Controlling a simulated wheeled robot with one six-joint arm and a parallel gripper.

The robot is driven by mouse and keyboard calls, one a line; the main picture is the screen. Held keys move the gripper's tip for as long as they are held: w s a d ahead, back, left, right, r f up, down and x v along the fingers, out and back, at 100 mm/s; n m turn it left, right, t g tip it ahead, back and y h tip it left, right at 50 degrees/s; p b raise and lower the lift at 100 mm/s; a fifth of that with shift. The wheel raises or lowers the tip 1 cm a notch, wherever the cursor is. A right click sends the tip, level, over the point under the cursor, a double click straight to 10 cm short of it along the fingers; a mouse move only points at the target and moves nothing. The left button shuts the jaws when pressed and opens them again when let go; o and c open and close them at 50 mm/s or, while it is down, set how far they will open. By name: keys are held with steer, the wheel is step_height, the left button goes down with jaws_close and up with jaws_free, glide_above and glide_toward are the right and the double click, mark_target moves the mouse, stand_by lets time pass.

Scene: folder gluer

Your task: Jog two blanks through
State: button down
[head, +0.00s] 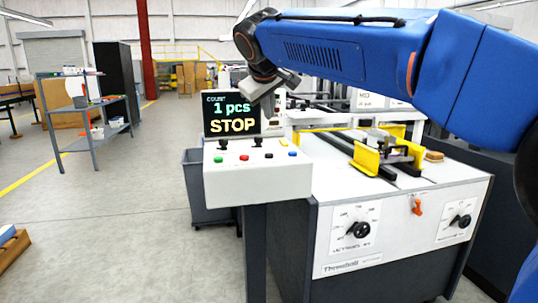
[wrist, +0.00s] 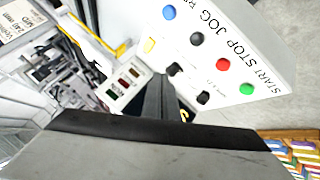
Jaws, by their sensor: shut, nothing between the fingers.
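The control panel (head: 258,183) stands at the machine's front left corner. It carries a green START button (wrist: 246,89), a red STOP button (wrist: 222,64), a black JOG button (wrist: 196,39) and a blue button (wrist: 169,12). The screen (head: 232,114) above it reads count 1 pcs and STOP. My gripper (wrist: 158,78) is shut and empty, over the panel's edge near two black switches (wrist: 204,97). Its fingertips are hard to make out in the head view. The folder gluer (head: 400,232) has yellow guides (head: 366,158) on top. I cannot make out any blank for certain.
A grey bin (head: 205,185) stands behind the panel. Two dials (head: 358,231) and an orange-red lever (head: 417,207) are on the machine's front. A shelf rack (head: 83,112) stands at left.

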mark_target(269, 155)
steer(key=shift+f, duration=0.15)
steer(key=shift+f, duration=4.3)
steer(key=shift+f, duration=0.1)
steer(key=shift+f, duration=0.3)
steer(key=shift+f, duration=0.45)
steer(key=shift+r, duration=0.9)
steer(key=shift+r, duration=2.5)
